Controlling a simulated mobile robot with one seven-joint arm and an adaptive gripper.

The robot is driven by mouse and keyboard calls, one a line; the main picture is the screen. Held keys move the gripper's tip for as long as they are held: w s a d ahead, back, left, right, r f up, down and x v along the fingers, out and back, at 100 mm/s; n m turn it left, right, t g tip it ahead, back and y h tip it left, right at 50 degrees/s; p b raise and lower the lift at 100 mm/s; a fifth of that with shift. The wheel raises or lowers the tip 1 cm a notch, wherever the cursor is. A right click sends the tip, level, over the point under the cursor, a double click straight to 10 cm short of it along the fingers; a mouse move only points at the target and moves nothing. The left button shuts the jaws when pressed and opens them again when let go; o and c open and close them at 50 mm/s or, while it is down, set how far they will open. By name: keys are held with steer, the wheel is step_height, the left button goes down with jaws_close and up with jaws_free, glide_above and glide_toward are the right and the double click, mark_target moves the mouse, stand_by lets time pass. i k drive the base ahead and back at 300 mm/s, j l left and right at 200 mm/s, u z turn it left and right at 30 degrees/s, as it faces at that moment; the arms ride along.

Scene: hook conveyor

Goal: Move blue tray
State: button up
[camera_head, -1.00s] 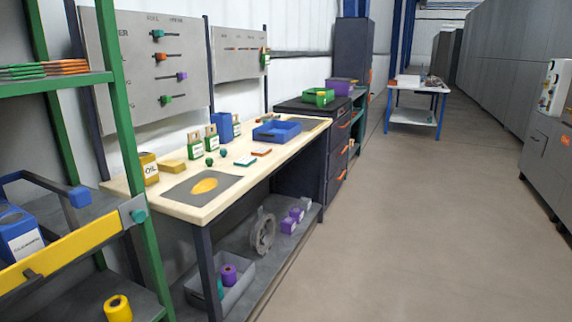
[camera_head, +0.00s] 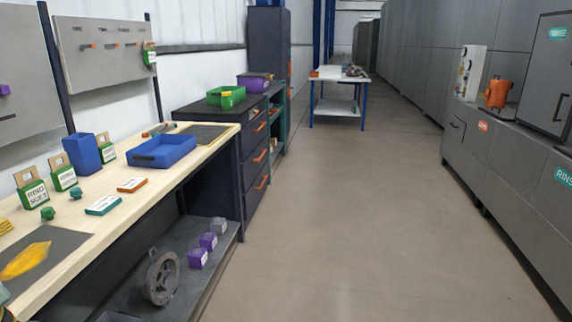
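The blue tray (camera_head: 190,150) is an open, shallow, rectangular tray. It stands flat on the far part of the light wooden workbench top (camera_head: 150,187), near the bench's far right end. Its inside looks empty, with a dark handle slot on its near wall. A taller blue bin (camera_head: 82,154) stands to its left. My gripper is not in this view, so I cannot see its state.
Labelled green boxes (camera_head: 64,178) and two flat labelled cards (camera_head: 103,205) lie on the bench. A dark drawer cabinet (camera_head: 257,150) with a green tray (camera_head: 226,96) adjoins its far end. A white table (camera_head: 340,80) stands farther back. The floor (camera_head: 350,220) is clear.

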mark_target(162, 151)
steer(key=i+z, duration=0.1)
steer(key=i, duration=1.4)
steer(key=i+u, duration=0.3)
steer(key=i, duration=0.2)
steer(key=i+l+u, duration=0.3)
steer(key=i, duration=0.2)
steer(key=i+l+u, duration=0.2)
steer(key=i+u, duration=0.15)
steer(key=i, duration=0.15)
steer(key=i+l+u, duration=0.3)
steer(key=i+j, duration=0.15)
steer(key=i, duration=0.3)
